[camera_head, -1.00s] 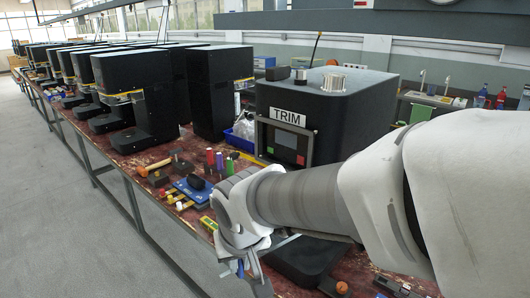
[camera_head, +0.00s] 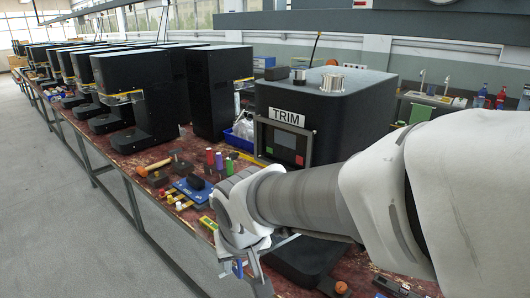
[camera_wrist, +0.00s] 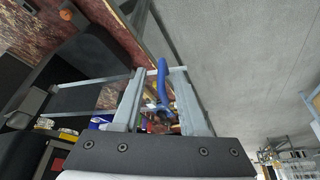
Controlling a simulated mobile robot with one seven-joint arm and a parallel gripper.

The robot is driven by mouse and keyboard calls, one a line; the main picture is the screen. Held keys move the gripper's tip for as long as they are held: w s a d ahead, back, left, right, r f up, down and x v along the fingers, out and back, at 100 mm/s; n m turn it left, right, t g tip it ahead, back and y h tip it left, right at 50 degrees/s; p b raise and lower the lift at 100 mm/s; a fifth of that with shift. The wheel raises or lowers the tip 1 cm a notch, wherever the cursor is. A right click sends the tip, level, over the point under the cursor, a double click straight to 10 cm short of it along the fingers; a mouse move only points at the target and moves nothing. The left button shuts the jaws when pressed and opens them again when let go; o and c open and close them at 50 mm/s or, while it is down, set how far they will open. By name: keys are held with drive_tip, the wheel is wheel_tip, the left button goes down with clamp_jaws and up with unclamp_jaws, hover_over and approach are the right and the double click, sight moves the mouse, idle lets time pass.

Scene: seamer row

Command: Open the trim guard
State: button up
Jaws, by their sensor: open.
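The black trim machine (camera_head: 350,115) has a TRIM label and a small screen panel on its front. A thin pale bar (camera_head: 284,242), seemingly part of the trim guard, shows low at its front beside my wrist. In the wrist view, pale guard-like bars (camera_wrist: 90,82) run from the dark machine at left toward my left finger; I cannot tell whether they touch. My gripper (camera_head: 247,267) is at the bench's front edge, pointing down. In the wrist view my gripper (camera_wrist: 158,73) has its fingers apart. A blue-handled tool (camera_wrist: 162,77) shows between them, seemingly farther away. My arm hides much of the machine's lower front.
Several black machines (camera_head: 132,90) line the long red bench to the left. A hammer (camera_head: 155,166), a blue rack (camera_head: 190,190) and colored cylinders (camera_head: 219,161) lie left of the trim machine. The grey floor (camera_head: 70,210) in front is clear.

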drive_tip(key=p+v, duration=1.2)
drive_tip(key=v, duration=0.5)
drive_tip(key=shift+s+r, duration=0.15)
drive_tip(key=shift+d, duration=0.2)
drive_tip(key=s+d+m+t+h+b, duration=0.1)
drive_tip(key=s+d+m, duration=0.2)
drive_tip(key=d, duration=1.4)
drive_tip(key=shift+s+r+m+b, duration=0.2)
drive_tip(key=shift+r+m+b, duration=0.1)
drive_tip(key=shift+b, duration=0.1)
drive_tip(key=shift+d, duration=0.15)
drive_tip(key=shift+c, duration=0.3)
